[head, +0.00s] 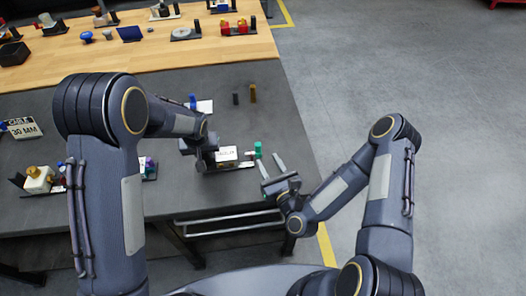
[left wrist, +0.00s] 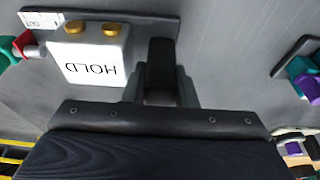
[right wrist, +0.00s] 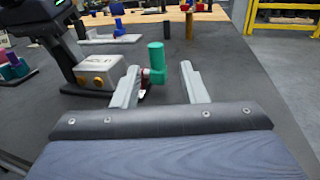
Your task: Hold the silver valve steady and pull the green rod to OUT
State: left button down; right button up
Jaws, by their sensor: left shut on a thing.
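The silver valve is a pale block marked HOLD (left wrist: 90,62) with brass knobs on it, and it also shows in the head view (head: 227,154). My left gripper (head: 200,160) is shut on the valve at its left side in the head view. The green rod end (right wrist: 156,62) sticks out on the valve's right in the head view (head: 258,149); a red piece joins it to the block. My right gripper (right wrist: 165,80) is open, its two fingers pointing toward the green rod. The rod shows between the fingers but beyond their tips, apparently not touched.
The dark bench top (head: 190,205) is clear in front of the valve. A black and a brown peg (head: 253,93) stand behind. A block with brass fittings (head: 38,178) and a 30 MM sign (head: 22,128) lie left. A wooden table (head: 150,50) is behind.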

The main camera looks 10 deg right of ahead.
pick_arm(q)
jog(key=shift+s+a+f, duration=0.2)
jog(key=shift+s+f, duration=0.05)
jog(key=shift+f, duration=0.1)
pick_arm(e)
jog(key=shift+v, duration=2.3)
pick_arm(q)
jog(key=c, duration=1.6)
grip_release()
jog(key=o, duration=0.5)
jog(key=shift+w, duration=0.2)
pick_arm(e)
jog(key=shift+w+a, duration=0.1)
jog(key=shift+w, duration=0.05)
pick_arm(q)
jog(key=shift+r, duration=0.2)
jog(key=shift+d, duration=0.1)
